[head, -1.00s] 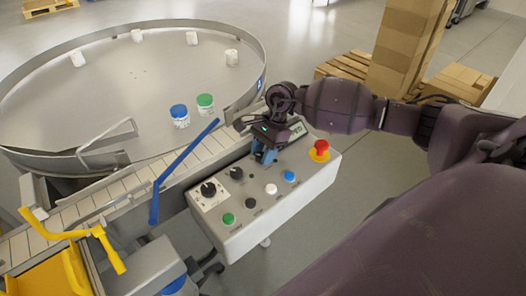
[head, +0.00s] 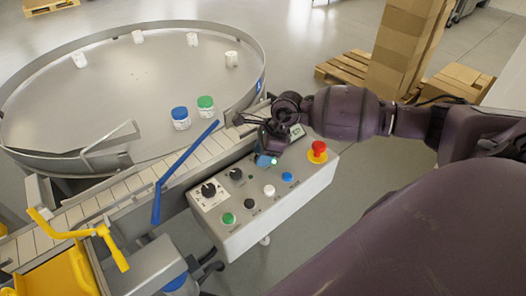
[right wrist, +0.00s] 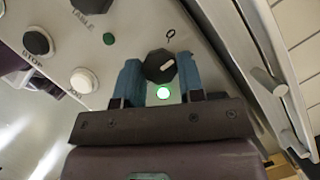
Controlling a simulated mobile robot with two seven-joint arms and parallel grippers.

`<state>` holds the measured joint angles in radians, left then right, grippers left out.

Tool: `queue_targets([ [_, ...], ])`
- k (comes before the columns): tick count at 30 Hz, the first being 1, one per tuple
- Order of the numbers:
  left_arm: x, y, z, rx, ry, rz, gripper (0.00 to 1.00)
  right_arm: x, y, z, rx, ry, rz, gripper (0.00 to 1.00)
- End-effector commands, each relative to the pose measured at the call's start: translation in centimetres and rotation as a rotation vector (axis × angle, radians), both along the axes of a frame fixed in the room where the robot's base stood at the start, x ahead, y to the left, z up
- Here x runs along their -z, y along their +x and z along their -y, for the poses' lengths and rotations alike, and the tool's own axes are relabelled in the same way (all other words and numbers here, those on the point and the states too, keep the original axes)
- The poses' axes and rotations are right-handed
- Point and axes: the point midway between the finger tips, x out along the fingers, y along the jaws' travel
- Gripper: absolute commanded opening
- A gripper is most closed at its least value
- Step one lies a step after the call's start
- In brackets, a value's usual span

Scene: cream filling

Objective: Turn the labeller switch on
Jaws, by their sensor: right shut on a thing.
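The control panel (head: 240,222) stands beside the conveyor in the head view. My right gripper (head: 266,160) is at its upper part, with the blue fingertips low against the panel face. In the right wrist view my right gripper (right wrist: 158,78) has its two blue fingers on either side of a black knob (right wrist: 160,66) with a pale mark, and it is shut on this knob. In the head view the gripper hides the knob. The knob's label cannot be read. My left gripper is not in view.
The panel also bears two other black knobs (head: 208,189) (head: 236,174), several push buttons and a red emergency stop (head: 318,148). A blue bar (head: 180,170) crosses the conveyor (head: 130,186). A round table (head: 110,100) with several jars stands behind.

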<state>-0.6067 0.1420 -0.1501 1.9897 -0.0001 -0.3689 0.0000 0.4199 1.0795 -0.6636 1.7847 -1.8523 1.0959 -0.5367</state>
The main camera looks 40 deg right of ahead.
Motion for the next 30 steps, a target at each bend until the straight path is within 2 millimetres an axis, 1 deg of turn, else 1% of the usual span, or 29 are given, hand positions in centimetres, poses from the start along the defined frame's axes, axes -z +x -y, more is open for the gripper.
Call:
queue_targets([
  [1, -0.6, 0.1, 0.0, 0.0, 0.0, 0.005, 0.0, -0.3, 0.0, -0.1, 0.041, 0.001, 0.002, 0.12],
  [3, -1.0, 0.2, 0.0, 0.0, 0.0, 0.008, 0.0, -0.3, -0.1, -0.1, 0.105, 0.001, 0.003, 0.12],
  [9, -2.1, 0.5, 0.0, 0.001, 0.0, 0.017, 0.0, -0.3, -0.1, -0.2, 0.268, 0.001, 0.002, 0.12],
  [15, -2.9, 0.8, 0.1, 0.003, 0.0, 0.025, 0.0, -0.2, -0.2, -0.2, 0.392, 0.002, 0.001, 0.12],
  [21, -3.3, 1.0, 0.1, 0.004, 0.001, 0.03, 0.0, -0.1, -0.2, -0.2, 0.468, 0.0, 0.001, 0.12],
  [30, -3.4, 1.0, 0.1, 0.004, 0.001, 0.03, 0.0, -0.1, -0.1, -0.2, 0.504, 0.0, 0.001, 0.12],
])
